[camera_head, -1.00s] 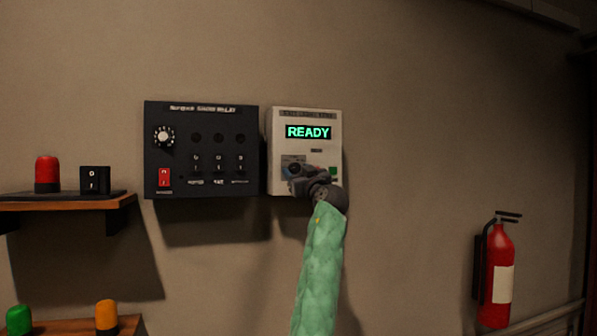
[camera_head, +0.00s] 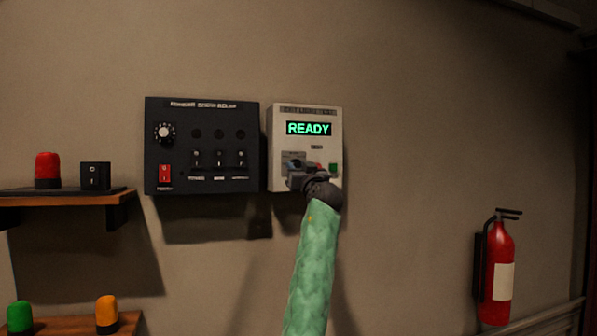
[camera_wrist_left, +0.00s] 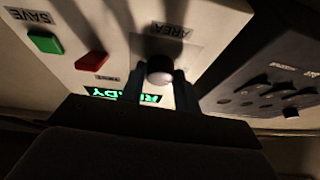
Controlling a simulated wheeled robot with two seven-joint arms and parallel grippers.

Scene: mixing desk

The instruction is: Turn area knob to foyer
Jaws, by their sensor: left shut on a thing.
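The white panel (camera_head: 333,112) on the wall has a lit green READY display (camera_head: 309,129). My left gripper (camera_head: 294,168) reaches the panel's lower left part. In the wrist view its two fingers (camera_wrist_left: 160,84) are shut on the knob, one on each side. The gripper hides most of the knob in the head view, and I cannot read its setting. My right gripper is not in view.
A red button (camera_wrist_left: 92,62) and a green SAVE button (camera_wrist_left: 45,41) sit close beside the knob. A dark switch panel (camera_head: 203,145) is just left of the white one. Shelves (camera_head: 60,200) are at left; a fire extinguisher (camera_head: 497,270) hangs at right.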

